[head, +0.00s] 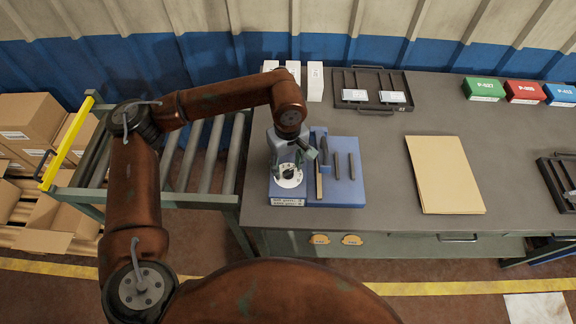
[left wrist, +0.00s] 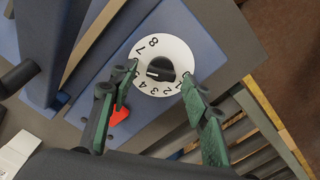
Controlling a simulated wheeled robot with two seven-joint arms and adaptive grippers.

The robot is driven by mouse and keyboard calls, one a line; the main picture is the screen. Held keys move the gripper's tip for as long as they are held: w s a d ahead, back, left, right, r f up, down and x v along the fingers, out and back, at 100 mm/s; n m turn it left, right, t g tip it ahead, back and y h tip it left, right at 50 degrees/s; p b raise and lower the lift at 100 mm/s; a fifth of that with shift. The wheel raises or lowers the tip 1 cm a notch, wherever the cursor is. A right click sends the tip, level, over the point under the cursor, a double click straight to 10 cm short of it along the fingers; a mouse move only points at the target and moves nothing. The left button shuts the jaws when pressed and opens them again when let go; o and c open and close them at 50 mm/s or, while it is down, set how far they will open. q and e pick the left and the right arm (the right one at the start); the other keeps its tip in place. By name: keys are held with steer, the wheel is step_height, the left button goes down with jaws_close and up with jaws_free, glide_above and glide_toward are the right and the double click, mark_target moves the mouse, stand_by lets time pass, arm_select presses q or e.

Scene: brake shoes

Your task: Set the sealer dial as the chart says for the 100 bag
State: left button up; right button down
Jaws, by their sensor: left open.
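The sealer (head: 347,197) is a blue unit at the left end of the grey bench. Its round white dial (left wrist: 175,52) carries black numbers and a black centre knob (left wrist: 160,69) with a pale line toward the picture's left. A red mark (left wrist: 119,116) lies on the blue base beside the dial. My left gripper (head: 289,168) is above the dial; in the left wrist view its green fingers (left wrist: 158,78) are open on either side of the knob, hiding some numbers. Contact is unclear. Small labels (head: 287,202) on the sealer's front are unreadable here. My right gripper is out of view.
A tan folder (head: 445,174) lies right of the sealer. Green (head: 484,90), red (head: 524,92) and blue boxes (head: 561,95) are back right. A roller conveyor (head: 212,152) is left.

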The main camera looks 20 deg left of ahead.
mark_target(288, 170)
arm_select(q)
step_height(288, 170, up, 12)
stand_by(0.4)
stand_by(0.4)
